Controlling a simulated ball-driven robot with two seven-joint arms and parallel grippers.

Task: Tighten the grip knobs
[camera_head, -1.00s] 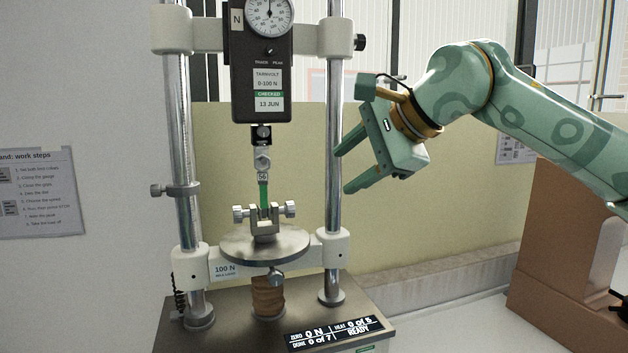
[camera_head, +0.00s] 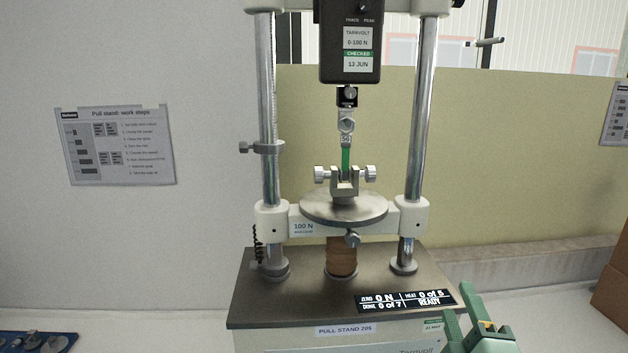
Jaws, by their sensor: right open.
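Two silver grip knobs, the left one (camera_head: 321,174) and the right one (camera_head: 370,173), sit on either side of the small lower grip (camera_head: 345,187) on the round plate (camera_head: 344,207) of the pull stand. My left gripper is not in view.
The stand's chrome columns (camera_head: 422,120) flank the grip. The display (camera_head: 405,299) on the base reads 0 N and READY. A blue tray (camera_head: 12,341) with round metal parts lies at lower left. A cardboard box (camera_head: 612,285) stands at right.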

